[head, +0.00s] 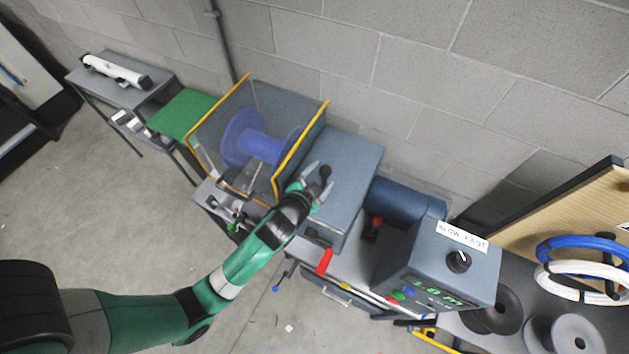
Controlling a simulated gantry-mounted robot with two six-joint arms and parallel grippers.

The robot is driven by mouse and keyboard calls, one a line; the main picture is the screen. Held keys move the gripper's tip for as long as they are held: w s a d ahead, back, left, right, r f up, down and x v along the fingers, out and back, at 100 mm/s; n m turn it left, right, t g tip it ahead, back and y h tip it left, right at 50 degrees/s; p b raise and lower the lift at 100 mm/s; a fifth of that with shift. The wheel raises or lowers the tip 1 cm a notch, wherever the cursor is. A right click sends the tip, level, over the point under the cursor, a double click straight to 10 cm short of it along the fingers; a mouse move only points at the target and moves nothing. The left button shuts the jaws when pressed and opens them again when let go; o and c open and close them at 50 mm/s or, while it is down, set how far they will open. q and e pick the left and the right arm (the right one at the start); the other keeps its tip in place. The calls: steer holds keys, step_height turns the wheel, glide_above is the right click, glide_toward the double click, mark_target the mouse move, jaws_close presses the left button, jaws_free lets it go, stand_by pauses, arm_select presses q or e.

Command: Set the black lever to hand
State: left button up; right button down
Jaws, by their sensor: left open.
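The black lever (326,172) has a round black knob and stands on the grey box (358,155) in the middle of the machine row. My left gripper (317,186) is open, its pale fingertips right at the lever. The knob shows just past the fingertips; whether the fingers touch it I cannot tell. The lower part of the lever is hidden by the gripper, and no setting marks can be read beside it. My right gripper is out of view.
A blue spool (245,138) sits in a yellow-edged guard left of the lever. A red handle (324,262) sticks out in front, and a red-knobbed lever (376,222) stands to the right. A control box (435,262) with a dial is further right. Floor at front left is clear.

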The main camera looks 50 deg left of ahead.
arm_select(q)
steer(key=p+v, duration=0.1)
steer(key=v, duration=0.4)
steer(key=shift+p, duration=0.4)
steer(key=shift+w, duration=0.15)
steer(key=w+d+r+n+t, duration=0.1)
steer(key=w+d+r+t, duration=0.15)
steer(key=r, duration=0.85)
steer(key=w+d+r+t, duration=0.1)
steer(key=w+r+t, duration=0.25)
steer(key=r, duration=0.65)
steer(key=w+d+r+n+t, duration=0.15)
steer(key=w+r, duration=0.25)
steer(key=r, duration=0.7)
steer(key=s+d+r+t+h, duration=0.2)
steer(key=s+r, duration=0.1)
steer(key=r, duration=0.5)
steer(key=s+d+r+m+t+h, duration=0.1)
steer(key=s+d+r+t+h, duration=0.2)
steer(key=r, duration=0.6)
steer(key=s+d+r+t+h, duration=0.2)
steer(key=s+r, duration=0.3)
steer(key=r, duration=0.3)
steer(key=shift+s+d+r+t+h+p, duration=0.15)
steer(key=shift+d+r+t+h+p, duration=0.15)
steer(key=shift+t+h, duration=0.35)
